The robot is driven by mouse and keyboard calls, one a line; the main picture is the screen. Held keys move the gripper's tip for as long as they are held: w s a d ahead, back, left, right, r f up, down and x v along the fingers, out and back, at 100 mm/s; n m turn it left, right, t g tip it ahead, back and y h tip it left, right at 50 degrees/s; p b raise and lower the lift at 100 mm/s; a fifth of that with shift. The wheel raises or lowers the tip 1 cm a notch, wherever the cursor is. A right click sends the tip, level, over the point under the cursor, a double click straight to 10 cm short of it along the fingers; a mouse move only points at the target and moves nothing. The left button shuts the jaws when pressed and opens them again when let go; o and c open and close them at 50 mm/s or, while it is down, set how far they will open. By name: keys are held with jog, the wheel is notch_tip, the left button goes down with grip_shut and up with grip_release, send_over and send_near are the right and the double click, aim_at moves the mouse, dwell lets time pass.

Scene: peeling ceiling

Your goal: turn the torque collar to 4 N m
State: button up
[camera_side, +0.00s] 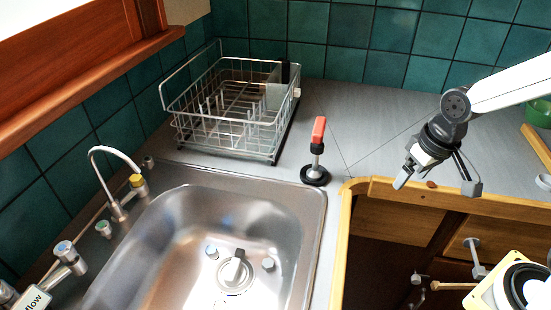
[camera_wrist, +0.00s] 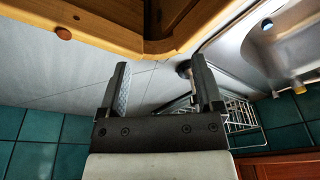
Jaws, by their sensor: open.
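A tool with a red handle (camera_side: 319,131), a thin metal shaft and a round black base (camera_side: 315,175) stands upright on the counter, right of the sink's back corner. I cannot make out a collar scale or any 4 N m mark. In the wrist view, a dark round thing (camera_wrist: 184,69), perhaps the tool's base, is partly hidden behind the right finger. My gripper (camera_side: 436,185) is open and empty above the counter's wooden front edge, well right of the tool and apart from it. Its two spread fingers show in the wrist view (camera_wrist: 162,85).
The steel sink (camera_side: 308,215) with a tap (camera_side: 112,180) is at left. A wooden edge (camera_side: 460,198) borders the counter's front. Grey counter (camera_side: 375,130) between tool and gripper is clear. A green bowl (camera_side: 538,112) sits far right.

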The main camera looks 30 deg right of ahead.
jog(key=w+a+m+y, duration=0.5)
jog(key=w+m+y, duration=0.75)
jog(key=m, duration=0.45)
jog(key=w+d+m+t+y, duration=0.3)
jog(key=w+d+m+t, duration=0.1)
jog(key=w+m+t, duration=0.25)
send_near(317, 148)
jog(key=w+a, duration=0.2)
jog(key=w, duration=0.1)
jog(key=shift+a+f+t+h, duration=0.2)
jog(key=shift+f+t+h, duration=0.05)
jog(key=shift+t, duration=0.1)
jog(key=x, duration=0.7)
jog(key=shift+w+a, duration=0.2)
jog(key=shift+a, duration=0.15)
